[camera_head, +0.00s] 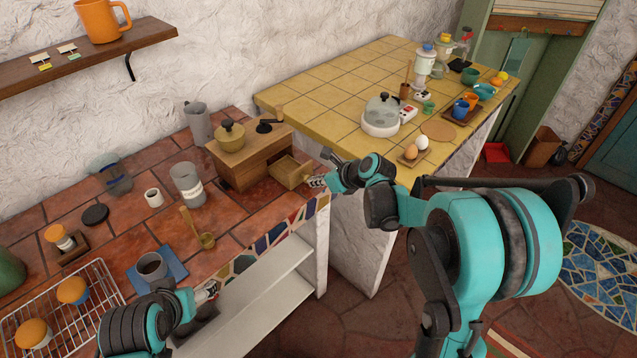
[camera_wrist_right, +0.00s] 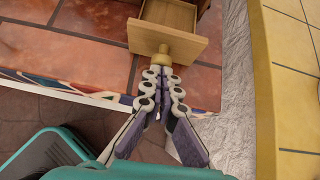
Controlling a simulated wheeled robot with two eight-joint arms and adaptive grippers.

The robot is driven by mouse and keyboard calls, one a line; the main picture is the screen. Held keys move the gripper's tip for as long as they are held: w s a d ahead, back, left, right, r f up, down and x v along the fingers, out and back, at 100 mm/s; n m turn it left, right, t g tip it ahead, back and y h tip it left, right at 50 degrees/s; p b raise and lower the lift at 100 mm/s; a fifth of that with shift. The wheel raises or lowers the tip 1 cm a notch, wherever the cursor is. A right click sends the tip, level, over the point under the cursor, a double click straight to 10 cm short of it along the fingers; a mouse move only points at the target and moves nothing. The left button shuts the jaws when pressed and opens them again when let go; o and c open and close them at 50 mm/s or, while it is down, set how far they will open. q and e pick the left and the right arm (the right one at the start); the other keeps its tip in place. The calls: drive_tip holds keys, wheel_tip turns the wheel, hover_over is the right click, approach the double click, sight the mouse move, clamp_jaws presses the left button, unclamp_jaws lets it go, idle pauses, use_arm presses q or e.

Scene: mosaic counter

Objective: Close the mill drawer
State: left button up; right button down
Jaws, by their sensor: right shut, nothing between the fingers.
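The wooden mill (camera_head: 248,155) stands on the red tiled counter, with a brass-coloured bowl on top and a dark crank beside it. Its drawer (camera_head: 288,174) is pulled out at the front right. In the right wrist view the drawer (camera_wrist_right: 170,34) shows its open inside and a round knob (camera_wrist_right: 161,55). My right gripper (camera_head: 316,182) is shut and empty, its fingertips (camera_wrist_right: 160,74) right at the knob; I cannot tell whether they touch it. My left gripper (camera_head: 210,290) is low by the counter's front edge, near the blue cloth, and its fingers are too small to judge.
A wire rack (camera_head: 98,290) is at bottom left. The yellow tiled counter (camera_head: 325,97) rises right of the mill, holding several dishes.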

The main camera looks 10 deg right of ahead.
approach(293, 164)
drive_tip(key=a, duration=0.1)
drive_tip(key=a+f, duration=0.1)
drive_tip(key=a, duration=0.1)
drive_tip(key=w+a+f, duration=0.1)
drive_tip(key=a, duration=0.1)
drive_tip(key=shift+w+f, duration=0.1)
use_arm(q)
drive_tip(key=shift+d+r, duration=0.1)
drive_tip(key=shift+r, duration=0.1)
use_arm(e)
drive_tip(key=shift+w, duration=0.1)
